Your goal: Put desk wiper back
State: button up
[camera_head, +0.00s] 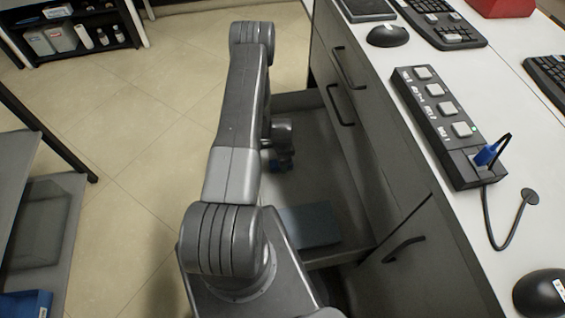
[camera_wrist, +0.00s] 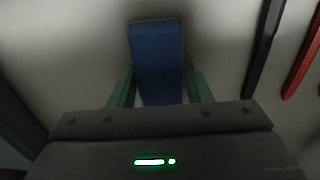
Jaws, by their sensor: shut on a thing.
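The desk wiper (camera_wrist: 157,55) looks like a blue block in the wrist view, between the two green fingers of my gripper (camera_wrist: 160,88). My gripper is shut on it. In the head view my arm reaches into an open drawer (camera_head: 365,240), and a small blue bit by my gripper (camera_head: 281,163) shows inside it, largely hidden by my arm. I cannot tell whether the wiper touches the drawer floor.
A grey-blue box (camera_head: 312,224) lies in the near part of the drawer. A black bar (camera_wrist: 262,48) and a red bar (camera_wrist: 303,60) show right of the wiper. The white desktop (camera_head: 455,240) on the right holds a switch strip (camera_head: 437,125), keyboards and mice. Shelves stand left.

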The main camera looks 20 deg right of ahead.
jog(key=shift+f+b, duration=0.2)
jog(key=shift+b, duration=0.1)
jog(key=o, duration=1)
jog(key=shift+r, duration=0.1)
notch_tip(320, 180, up, 12)
jog(key=shift+r, duration=0.15)
